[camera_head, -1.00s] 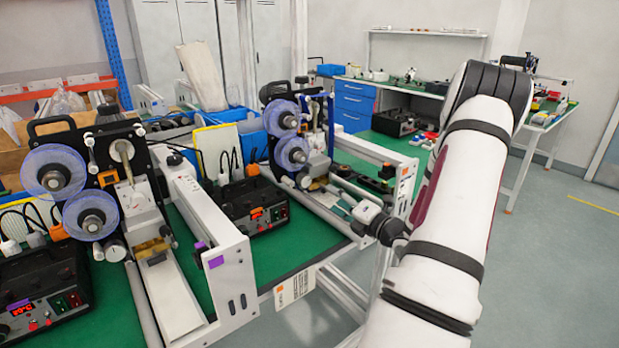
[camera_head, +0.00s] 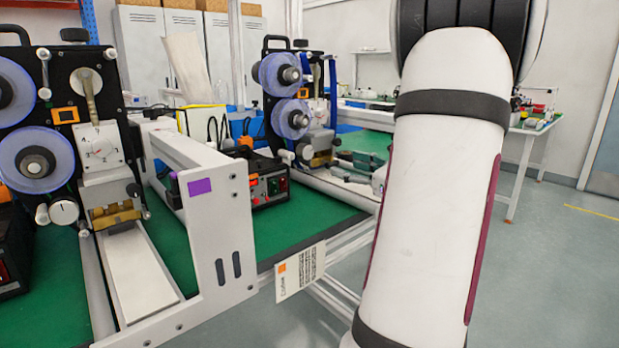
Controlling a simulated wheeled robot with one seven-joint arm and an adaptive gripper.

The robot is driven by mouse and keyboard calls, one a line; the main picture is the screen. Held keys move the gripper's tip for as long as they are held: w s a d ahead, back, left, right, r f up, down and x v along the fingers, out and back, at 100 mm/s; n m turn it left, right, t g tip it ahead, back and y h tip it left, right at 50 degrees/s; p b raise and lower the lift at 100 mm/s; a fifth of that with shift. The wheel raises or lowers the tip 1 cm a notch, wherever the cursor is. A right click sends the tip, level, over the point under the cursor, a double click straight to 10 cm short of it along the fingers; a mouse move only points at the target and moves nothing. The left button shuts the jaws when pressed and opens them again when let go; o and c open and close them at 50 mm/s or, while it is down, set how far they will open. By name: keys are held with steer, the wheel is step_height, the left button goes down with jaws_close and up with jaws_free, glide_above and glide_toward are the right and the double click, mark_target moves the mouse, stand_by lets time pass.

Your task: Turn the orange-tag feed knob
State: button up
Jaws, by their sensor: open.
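Two coder machines with blue translucent reels stand on green-topped benches. The near left coder (camera_head: 98,150) has a purple tag (camera_head: 200,187) on its white frame and a pale round knob (camera_head: 64,212) below its reels. The farther coder (camera_head: 318,105) stands right of it, behind the white frame. The end of its frame, where an orange tag showed earlier, is hidden behind my arm. Its feed knob is too small to make out surely. My gripper cannot be made out; my arm fills the right middle and covers that area.
A black control box (camera_head: 268,185) with a red switch sits between the coders. The white frame (camera_head: 215,225) of the left coder stands out at the bench's front. A card (camera_head: 300,272) hangs at the bench edge. Floor (camera_head: 560,270) is clear at right.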

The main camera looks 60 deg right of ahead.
mark_target(309, 154)
steer(key=shift+n, duration=0.6)
steer(key=b+x, duration=0.4)
steer(key=x, duration=0.9)
steer(key=shift+a, duration=0.15)
steer(key=c, duration=1.1)
